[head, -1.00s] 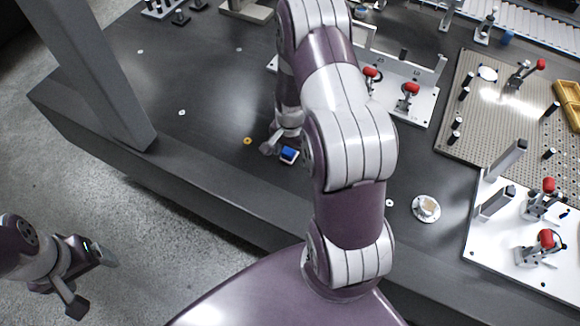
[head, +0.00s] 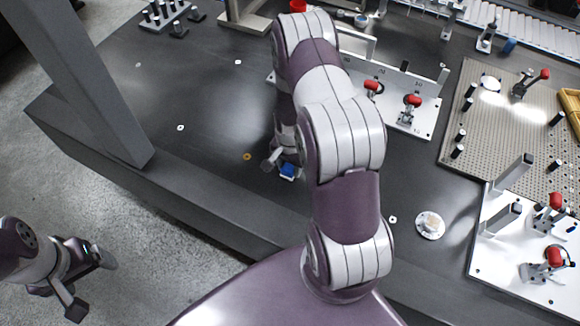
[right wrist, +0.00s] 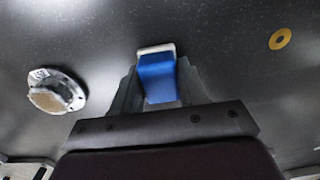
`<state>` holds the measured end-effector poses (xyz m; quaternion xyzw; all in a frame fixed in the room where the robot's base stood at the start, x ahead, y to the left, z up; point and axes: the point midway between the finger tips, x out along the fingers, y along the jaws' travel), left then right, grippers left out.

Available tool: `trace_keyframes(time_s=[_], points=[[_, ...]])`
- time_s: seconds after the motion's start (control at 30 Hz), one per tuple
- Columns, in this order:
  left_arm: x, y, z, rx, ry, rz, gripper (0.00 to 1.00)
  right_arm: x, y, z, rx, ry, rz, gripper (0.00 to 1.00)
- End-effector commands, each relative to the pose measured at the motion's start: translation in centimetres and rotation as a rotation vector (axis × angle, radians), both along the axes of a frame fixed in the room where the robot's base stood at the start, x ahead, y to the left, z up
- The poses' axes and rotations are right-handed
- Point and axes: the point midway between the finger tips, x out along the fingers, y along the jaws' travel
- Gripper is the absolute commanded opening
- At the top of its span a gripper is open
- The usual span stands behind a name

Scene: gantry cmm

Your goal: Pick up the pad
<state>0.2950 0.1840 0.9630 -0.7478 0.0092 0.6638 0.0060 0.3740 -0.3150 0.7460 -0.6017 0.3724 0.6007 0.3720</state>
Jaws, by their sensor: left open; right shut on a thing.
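The pad is a small blue block with a white part; it shows in the head view (head: 288,171) near the table's front edge. My right gripper (head: 281,165) reaches down over it, partly hidden by my arm. In the right wrist view the pad (right wrist: 157,78) sits between the two grey fingers of my right gripper (right wrist: 158,88), which is shut on it. I cannot tell whether the pad is clear of the table. My left gripper (head: 92,285) is open and empty, out over the floor at the lower left.
A round metal disc-like part (head: 430,225) lies to the right, and a small yellow ring (head: 247,156) to the left. White fixture plates with red-handled clamps (head: 412,101) and a perforated board (head: 500,125) fill the right side. A grey post (head: 90,80) stands at the left.

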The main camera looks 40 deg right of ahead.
Motion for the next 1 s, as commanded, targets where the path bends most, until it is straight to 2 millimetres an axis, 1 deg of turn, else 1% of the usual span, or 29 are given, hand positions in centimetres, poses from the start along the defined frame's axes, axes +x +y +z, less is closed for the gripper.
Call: trace_keyframes(time_s=[0.17, 0.27, 0.37, 0.47, 0.7, 0.8, 0.9, 1.0], points=[[0.0, 0.0, 0.0, 0.000, 0.000, 0.000, 0.82, 0.1, 0.0, 0.9, 0.000, -0.001, 0.000, 0.12], [0.0, 0.0, 0.0, 0.000, 0.000, 0.000, 0.82, 0.1, 0.0, 2.2, -0.001, -0.004, 0.000, 0.12], [0.0, 0.0, 0.0, 0.000, 0.000, 0.000, 0.82, 0.1, 0.0, 4.3, -0.001, -0.004, 0.000, 0.12], [0.0, 0.0, -0.2, 0.000, 0.000, 0.000, 0.82, -0.1, -2.4, 5.4, -0.001, -0.004, -0.006, 0.12], [0.0, 0.0, -0.7, 0.000, 0.000, 0.000, 0.82, -0.6, -8.1, 8.8, -0.003, -0.004, -0.004, 0.12], [0.0, 0.0, -0.8, 0.000, 0.000, 0.000, 0.82, -0.8, -9.9, 9.9, -0.002, -0.003, -0.004, 0.12], [0.0, 0.0, -0.8, 0.000, 0.000, 0.000, 0.82, -0.9, -11.0, 10.6, 0.000, 0.000, -0.002, 0.12], [0.0, 0.0, -0.8, 0.000, 0.000, 0.000, 0.82, -1.0, -11.6, 11.0, 0.000, -0.001, 0.000, 0.12]])
